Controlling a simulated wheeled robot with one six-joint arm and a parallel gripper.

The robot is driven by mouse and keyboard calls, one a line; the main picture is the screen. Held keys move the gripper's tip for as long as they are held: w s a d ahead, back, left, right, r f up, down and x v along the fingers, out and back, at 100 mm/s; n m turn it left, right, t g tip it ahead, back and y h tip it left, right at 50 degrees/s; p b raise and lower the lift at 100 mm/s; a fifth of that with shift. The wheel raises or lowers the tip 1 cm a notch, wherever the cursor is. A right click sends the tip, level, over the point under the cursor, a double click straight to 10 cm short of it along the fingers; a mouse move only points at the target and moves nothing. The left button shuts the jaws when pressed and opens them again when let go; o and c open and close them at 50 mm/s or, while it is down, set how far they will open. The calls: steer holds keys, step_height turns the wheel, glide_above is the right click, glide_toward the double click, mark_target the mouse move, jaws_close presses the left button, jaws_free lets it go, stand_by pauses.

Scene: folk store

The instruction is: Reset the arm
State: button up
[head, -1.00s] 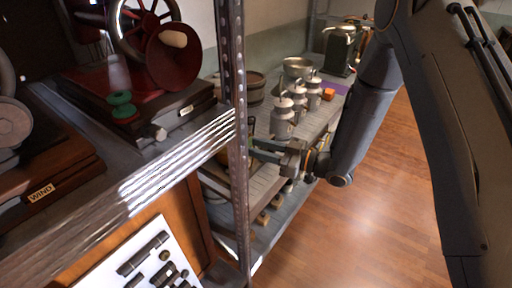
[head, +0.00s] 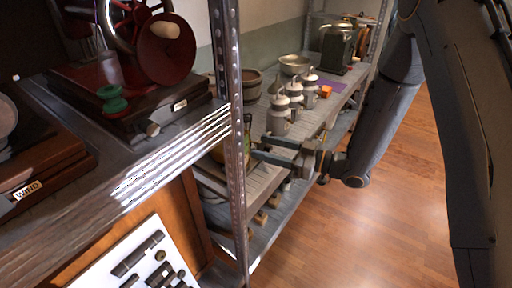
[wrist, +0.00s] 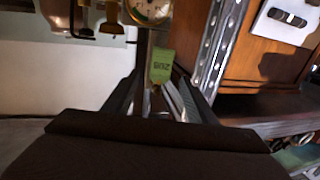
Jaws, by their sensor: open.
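My gripper (head: 272,148) is at the front of the metal shelf unit in the head view, beside the perforated upright and in front of the grey canisters. In the wrist view its two fingers (wrist: 158,100) stand apart. A green tag (wrist: 161,66) with dark lettering shows between and beyond the fingers. I see nothing held, and the tag looks apart from the fingers, though the depth is hard to judge.
The perforated metal upright (head: 232,150) stands close to my gripper. Grey canisters (head: 279,117), a bowl (head: 295,65) and an orange block (head: 325,91) stand on the shelf. A dark machine (head: 337,48) is at the back. The wooden floor (head: 400,200) at right is clear.

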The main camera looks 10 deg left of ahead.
steer(key=w+d+f+m+t+h, duration=0.1)
steer(key=w+d+m+t+h, duration=0.25)
steer(key=d+h, duration=0.4)
steer(key=w+d+m+t+h, duration=0.2)
steer(key=w+d+m+h, duration=0.25)
steer(key=d, duration=0.65)
steer(key=s+d+m+g+h, duration=0.3)
steer(key=s+d+m+h, duration=0.15)
steer(key=s+d, duration=0.4)
steer(key=s+d+r+m+g+h, duration=0.1)
steer(key=s+g, duration=0.4)
steer(key=s, duration=1.1)
steer(key=shift+d+r+m+b, duration=0.35)
steer(key=shift+d+m, duration=0.35)
steer(key=shift+m, duration=0.55)
